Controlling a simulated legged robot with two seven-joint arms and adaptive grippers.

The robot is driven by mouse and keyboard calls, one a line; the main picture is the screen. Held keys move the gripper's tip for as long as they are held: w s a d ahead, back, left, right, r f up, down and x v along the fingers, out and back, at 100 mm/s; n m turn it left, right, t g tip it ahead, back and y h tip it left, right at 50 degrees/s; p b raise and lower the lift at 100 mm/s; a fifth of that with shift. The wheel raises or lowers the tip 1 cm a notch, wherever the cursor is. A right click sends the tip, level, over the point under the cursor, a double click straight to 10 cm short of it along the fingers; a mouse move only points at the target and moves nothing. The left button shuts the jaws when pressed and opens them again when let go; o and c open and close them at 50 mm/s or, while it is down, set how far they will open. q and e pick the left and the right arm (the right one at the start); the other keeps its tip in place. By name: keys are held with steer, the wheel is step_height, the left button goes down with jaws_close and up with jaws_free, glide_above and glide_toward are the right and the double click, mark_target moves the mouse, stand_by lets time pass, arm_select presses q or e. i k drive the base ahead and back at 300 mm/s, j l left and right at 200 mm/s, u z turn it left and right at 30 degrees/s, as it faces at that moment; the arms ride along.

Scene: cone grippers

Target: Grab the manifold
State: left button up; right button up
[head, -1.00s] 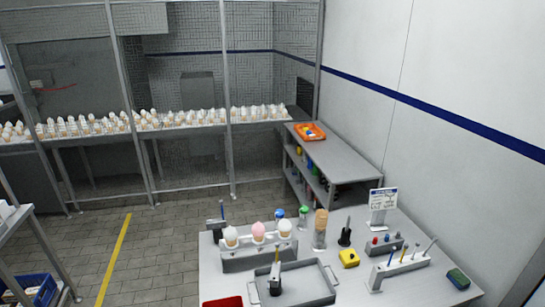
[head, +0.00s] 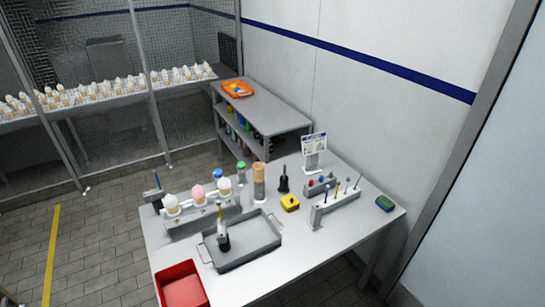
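I cannot pick out a manifold with certainty in the head view. A grey block with small coloured knobs (head: 321,185) stands at the right of the worktable (head: 290,262). In front of it is a pale rack with upright thin tools (head: 335,206). A grey tray (head: 262,250) with handles lies at the middle of the table, with a dark upright tool (head: 223,240) at its left. Neither of my grippers is in view.
A holder (head: 205,222) with white and pink cone tops stands behind the tray. A red bin (head: 182,286) sits at the front left. A yellow block (head: 290,202) and a green sponge-like block (head: 385,203) lie on the table. Floor at left is clear.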

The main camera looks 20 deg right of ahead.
mark_target(315, 223)
steer(key=l+z, duration=0.1)
steer(key=z, duration=0.25)
steer(key=l+z, duration=0.1)
steer(key=z, duration=0.25)
steer(key=l+z, duration=0.1)
steer(key=z, duration=0.25)
steer(key=k, duration=0.05)
